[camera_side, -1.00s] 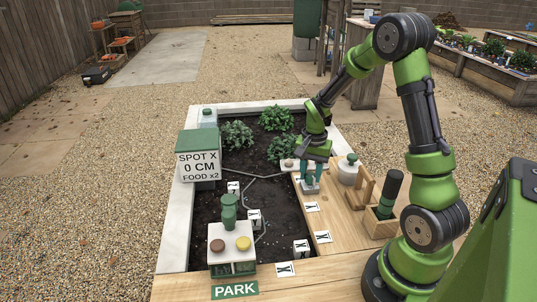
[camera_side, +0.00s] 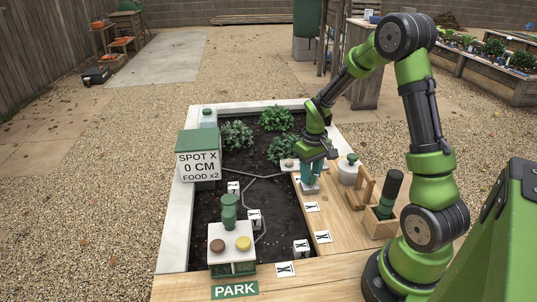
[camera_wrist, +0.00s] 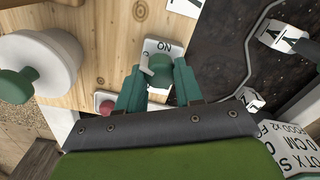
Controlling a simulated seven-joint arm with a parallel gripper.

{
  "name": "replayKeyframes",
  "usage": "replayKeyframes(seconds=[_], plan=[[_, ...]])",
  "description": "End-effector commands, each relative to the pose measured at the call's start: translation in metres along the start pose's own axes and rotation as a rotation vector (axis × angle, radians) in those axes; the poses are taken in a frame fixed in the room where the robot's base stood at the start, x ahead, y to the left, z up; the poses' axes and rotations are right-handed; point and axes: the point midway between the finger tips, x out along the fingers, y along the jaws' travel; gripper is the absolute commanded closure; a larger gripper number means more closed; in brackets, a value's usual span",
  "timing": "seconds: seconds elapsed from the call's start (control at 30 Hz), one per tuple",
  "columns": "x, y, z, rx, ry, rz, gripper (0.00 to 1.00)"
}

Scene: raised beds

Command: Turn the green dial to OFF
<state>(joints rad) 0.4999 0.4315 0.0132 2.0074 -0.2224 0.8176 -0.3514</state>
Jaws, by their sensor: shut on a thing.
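The green dial (camera_wrist: 159,66) sits on a white plate (camera_wrist: 172,45) fixed to the wooden board. The plate's lettering reads ON, upside down in the wrist view; other marks are partly hidden. My gripper (camera_wrist: 158,80) has its teal fingers on either side of the dial and is shut on it. In the side view my gripper (camera_side: 311,180) points down at the plate on the board, and its fingers hide the dial there. I cannot tell which mark the dial points to.
A white jar with a green knob (camera_side: 348,171) stands just right of my gripper. A red button (camera_wrist: 104,102) is close to the dial. The soil bed (camera_side: 262,215) lies to the left.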

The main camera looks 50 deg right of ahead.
Motion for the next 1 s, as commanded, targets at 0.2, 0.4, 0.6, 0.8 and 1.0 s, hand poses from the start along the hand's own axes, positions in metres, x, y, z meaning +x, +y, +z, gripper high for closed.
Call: replayKeyframes(seconds=[0.2,0.4,0.6,0.8,1.0], plan=[[-0.001,0.0001,-0.0001,-0.165,0.001,-0.001,0.95],[-0.001,0.0001,-0.0001,-0.275,0.001,0.0,0.95],[-0.0011,0.0001,-0.0001,-0.336,0.001,0.0,0.95],[-0.0011,0.0001,-0.0001,-0.357,0.001,0.0,0.95],[-0.0011,0.0001,-0.0002,-0.36,0.001,0.0,0.95]])
